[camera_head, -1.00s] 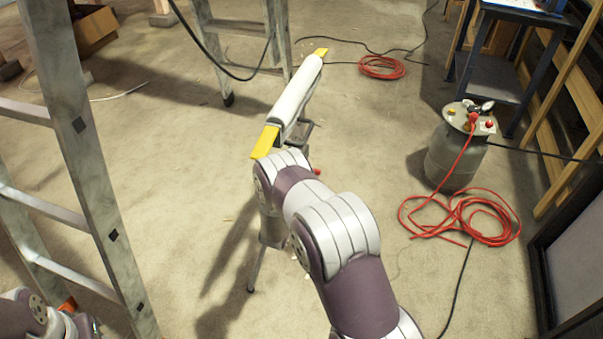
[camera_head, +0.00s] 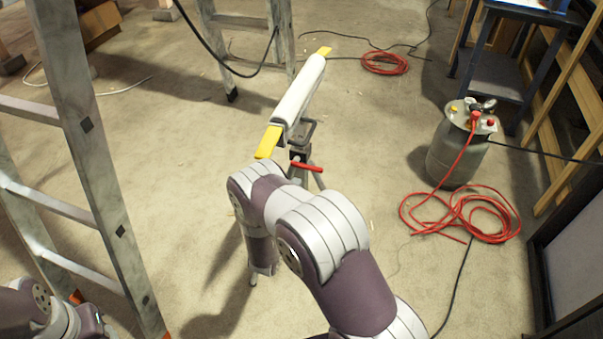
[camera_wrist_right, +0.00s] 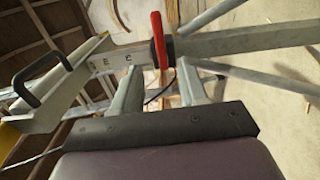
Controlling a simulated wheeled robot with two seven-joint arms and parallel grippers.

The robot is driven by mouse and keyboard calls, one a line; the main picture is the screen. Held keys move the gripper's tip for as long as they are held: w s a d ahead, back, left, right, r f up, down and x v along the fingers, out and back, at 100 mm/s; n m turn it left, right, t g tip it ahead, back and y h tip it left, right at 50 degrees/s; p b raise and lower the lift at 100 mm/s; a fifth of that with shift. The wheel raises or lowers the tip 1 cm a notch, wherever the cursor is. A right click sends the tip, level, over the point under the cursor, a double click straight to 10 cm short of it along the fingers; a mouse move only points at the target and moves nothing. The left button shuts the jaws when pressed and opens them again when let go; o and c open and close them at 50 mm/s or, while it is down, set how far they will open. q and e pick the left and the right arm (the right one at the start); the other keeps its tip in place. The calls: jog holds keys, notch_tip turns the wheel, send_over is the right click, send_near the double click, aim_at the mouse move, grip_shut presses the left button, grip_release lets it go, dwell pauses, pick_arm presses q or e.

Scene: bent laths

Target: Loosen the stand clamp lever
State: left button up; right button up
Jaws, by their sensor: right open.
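The red clamp lever (camera_head: 306,166) sticks out from the stand (camera_head: 301,134), just below its top. In the right wrist view the red lever (camera_wrist_right: 159,40) lies across the stand's grey post (camera_wrist_right: 255,41). My right gripper (camera_wrist_right: 158,68) is open, its two fingers apart and empty. The lever shows ahead of the gap between them, apart from my gripper's dark body. In the head view my right gripper is hidden by my own arm. My left arm shows at the lower left, but its gripper is out of view.
A white bar (camera_head: 299,92) with yellow ends rests on the stand. A ladder (camera_head: 90,150) stands at left. A grey tank (camera_head: 455,150) and coiled red hose (camera_head: 465,214) are at right. Another red coil (camera_head: 385,63) lies behind. Bare floor surrounds the stand.

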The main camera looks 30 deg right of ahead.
jog(key=v, duration=0.4)
jog(key=shift+s+a, duration=0.15)
jog(key=shift+f, duration=0.1)
